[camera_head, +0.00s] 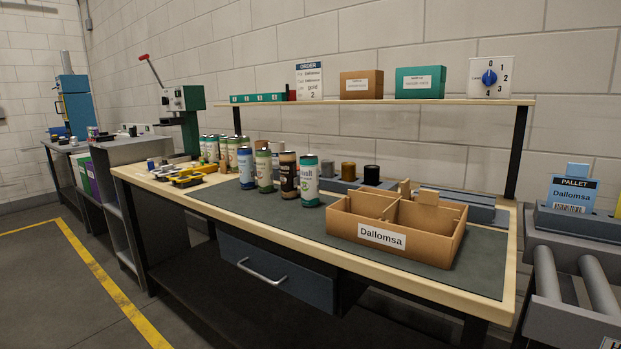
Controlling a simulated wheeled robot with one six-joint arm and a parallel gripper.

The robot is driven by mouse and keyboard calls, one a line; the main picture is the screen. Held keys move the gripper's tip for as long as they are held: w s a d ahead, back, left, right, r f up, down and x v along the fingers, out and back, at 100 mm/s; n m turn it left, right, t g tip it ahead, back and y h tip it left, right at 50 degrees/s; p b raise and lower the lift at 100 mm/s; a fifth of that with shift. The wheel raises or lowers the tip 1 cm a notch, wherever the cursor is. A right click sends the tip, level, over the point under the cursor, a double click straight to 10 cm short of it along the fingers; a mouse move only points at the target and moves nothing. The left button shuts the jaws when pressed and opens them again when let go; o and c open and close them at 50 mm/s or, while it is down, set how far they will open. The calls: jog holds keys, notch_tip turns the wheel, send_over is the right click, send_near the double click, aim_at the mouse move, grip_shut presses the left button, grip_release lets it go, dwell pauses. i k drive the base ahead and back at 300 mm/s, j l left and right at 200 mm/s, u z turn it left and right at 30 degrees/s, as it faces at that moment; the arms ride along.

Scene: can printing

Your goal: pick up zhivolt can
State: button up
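Several printed cans stand upright on the dark mat (350,228) of the workbench. The nearest is a white and green can with a teal top (309,182); its large lettering is only partly readable and may end in "olt". Left of it stand a dark can with a copper band (288,178), a green and cream can (264,171) and a blue and white can (246,168). More cans (213,150) are grouped behind to the left. I cannot tell for certain which is the zhivolt can. My gripper is not in view.
A cardboard box labelled Dallomsa (381,237) with dividers sits right of the cans. Dark and gold cylinders (348,171) stand behind. A shelf (430,102) spans above the bench. A roller stand (575,280) is at right. Mat front is clear.

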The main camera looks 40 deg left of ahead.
aim_at(309, 164)
jog(key=i+j+u, duration=0.1)
jog(key=i+u, duration=0.15)
jog(key=i, duration=1.35)
